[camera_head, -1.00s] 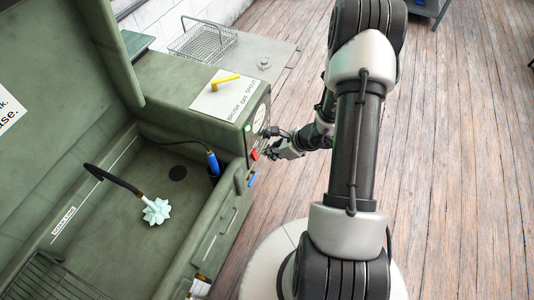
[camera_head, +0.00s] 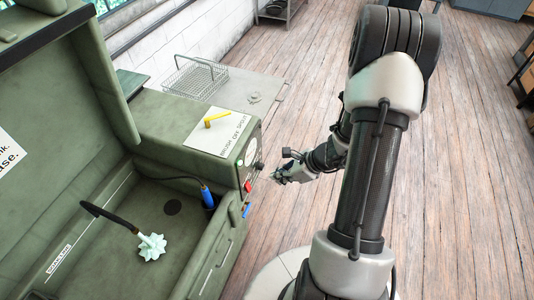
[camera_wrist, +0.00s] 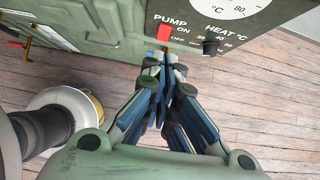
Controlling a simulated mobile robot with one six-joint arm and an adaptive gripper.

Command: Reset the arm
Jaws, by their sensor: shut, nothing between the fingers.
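My gripper (camera_head: 277,177) is shut and empty in the head view, beside the control panel of the green parts washer (camera_head: 222,226). In the wrist view the closed fingertips (camera_wrist: 166,62) point toward the panel, just below the red pump switch (camera_wrist: 163,32) and its ON/OFF marking. The red switch also shows in the head view (camera_head: 248,186). Whether the fingertips touch the panel cannot be told. My arm reaches across the right half of the head view, bent at the elbow.
A black knob (camera_wrist: 211,47) and a dial (camera_wrist: 228,6) sit on the panel. A wire basket (camera_head: 196,77) stands behind.

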